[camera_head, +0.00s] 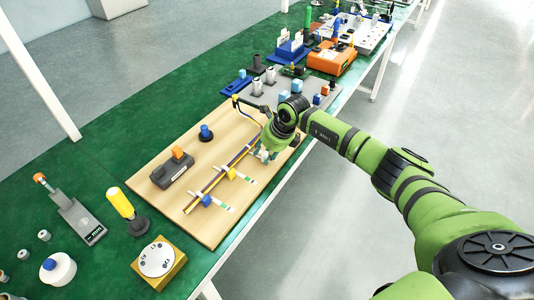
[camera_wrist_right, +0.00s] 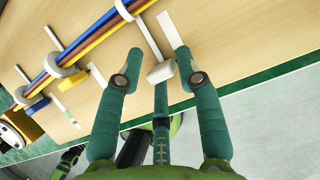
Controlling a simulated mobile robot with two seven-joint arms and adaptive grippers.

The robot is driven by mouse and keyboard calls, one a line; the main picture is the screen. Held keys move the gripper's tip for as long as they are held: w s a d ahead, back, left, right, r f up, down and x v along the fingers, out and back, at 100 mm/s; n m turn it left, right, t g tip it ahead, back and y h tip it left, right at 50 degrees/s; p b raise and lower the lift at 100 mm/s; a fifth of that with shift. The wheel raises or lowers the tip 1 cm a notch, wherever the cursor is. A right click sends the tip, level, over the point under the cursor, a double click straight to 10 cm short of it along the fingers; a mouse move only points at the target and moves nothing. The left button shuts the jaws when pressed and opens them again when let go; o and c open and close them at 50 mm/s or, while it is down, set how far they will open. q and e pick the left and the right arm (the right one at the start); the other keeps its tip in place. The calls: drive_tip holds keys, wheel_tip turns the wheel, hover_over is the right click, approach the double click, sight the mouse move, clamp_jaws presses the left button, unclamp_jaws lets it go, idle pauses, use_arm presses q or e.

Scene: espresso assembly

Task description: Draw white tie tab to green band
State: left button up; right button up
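A bundle of coloured cables (camera_head: 216,184) runs across the wooden board (camera_head: 160,205). A blue tie (camera_head: 206,200) and a yellow tie (camera_head: 231,173) sit along it, with white strips and green bands beside them. My right gripper (camera_wrist_right: 158,66) is open over the board. A white block, the likely white tie tab (camera_wrist_right: 161,72), shows between its fingertips, with no clear contact on either side. A white strip (camera_wrist_right: 147,37) runs from it towards the cables. In the head view my right gripper (camera_head: 263,154) hides most of this spot. I cannot make out its green band for sure.
A dark grey block with an orange top (camera_head: 173,168) and a blue knob (camera_head: 206,132) stand on the board. A grey plate with cylinders (camera_head: 270,90) lies beyond it. A yellow-handled tool (camera_head: 122,203) and a gold fixture (camera_head: 158,261) stand in front.

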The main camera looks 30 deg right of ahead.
drive_tip(key=v, duration=1.2)
drive_tip(key=shift+a, duration=0.1)
